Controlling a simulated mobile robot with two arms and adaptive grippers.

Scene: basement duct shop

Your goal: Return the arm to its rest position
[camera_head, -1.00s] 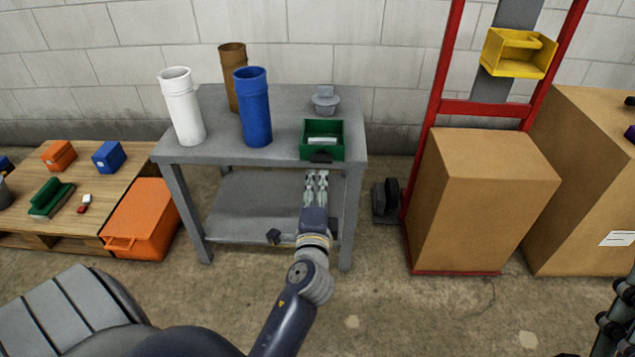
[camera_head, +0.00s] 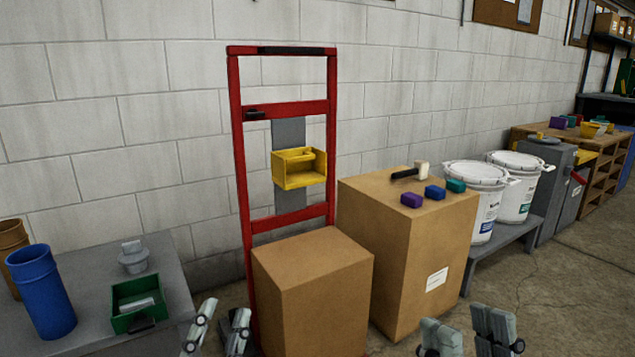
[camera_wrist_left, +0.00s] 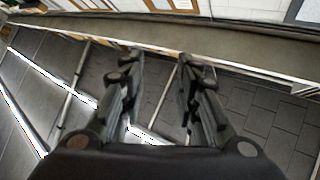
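My left gripper (camera_head: 219,326) shows at the bottom of the head view, in front of the grey table's right end. Its two grey fingers stand apart with nothing between them. It also shows in the left wrist view (camera_wrist_left: 160,68), open and empty, with floor and wall beyond it. My right gripper (camera_head: 468,334) is at the bottom edge, right of the left one, in front of the tall cardboard box. Its fingers stand apart and I see nothing between them. Most of both arms is outside the head view.
A grey table (camera_head: 172,285) at left holds a green bin (camera_head: 125,322) and a blue tube (camera_head: 42,290). A red hand truck (camera_head: 239,170) with a yellow bin (camera_head: 285,180) stands behind a cardboard box (camera_head: 310,300). A taller box (camera_head: 405,260) and white buckets (camera_head: 520,205) stand further right.

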